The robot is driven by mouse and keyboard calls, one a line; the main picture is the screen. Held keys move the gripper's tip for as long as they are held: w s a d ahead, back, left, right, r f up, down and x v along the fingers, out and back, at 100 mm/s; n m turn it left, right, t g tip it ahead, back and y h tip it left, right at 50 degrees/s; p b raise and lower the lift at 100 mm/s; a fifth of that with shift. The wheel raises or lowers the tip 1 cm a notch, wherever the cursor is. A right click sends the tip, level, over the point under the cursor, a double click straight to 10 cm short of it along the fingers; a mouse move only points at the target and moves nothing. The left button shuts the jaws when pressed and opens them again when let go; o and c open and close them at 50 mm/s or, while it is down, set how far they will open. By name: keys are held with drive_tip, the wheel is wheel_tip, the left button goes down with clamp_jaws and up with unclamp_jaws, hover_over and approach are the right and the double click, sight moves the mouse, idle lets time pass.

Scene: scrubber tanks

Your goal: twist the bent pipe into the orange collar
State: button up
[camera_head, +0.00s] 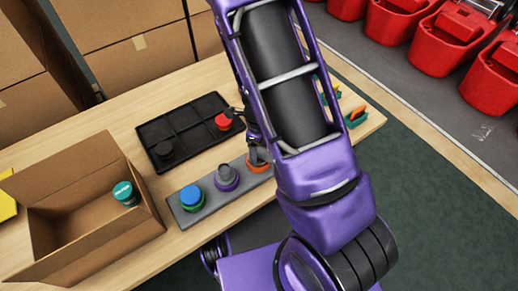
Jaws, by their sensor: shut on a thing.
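The orange collar (258,166) sits at the right end of a grey base strip (207,203) on the wooden table. My gripper (257,150) points down just above the orange collar, partly hidden behind my purple arm. It is shut on a small grey piece, which I take to be the bent pipe (257,157). The piece is at the collar's mouth, but too small and covered to tell how deep it sits or how it is turned. Along the same strip, a grey fitting stands in a purple collar (227,183) and a blue cap (190,196) in a green one.
A black compartment tray (185,136) behind the strip holds a red part (223,121) and a black part (163,149). An open cardboard box (90,208) at left holds a teal cap (125,193). Small green and orange items (355,116) lie at the table's right end.

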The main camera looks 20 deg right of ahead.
drive_tip(key=shift+f, duration=0.4)
drive_tip(key=shift+c, duration=0.8)
drive_tip(key=o, duration=1.5)
drive_tip(key=shift+r+p, duration=0.65)
drive_tip(key=shift+r, duration=2.9)
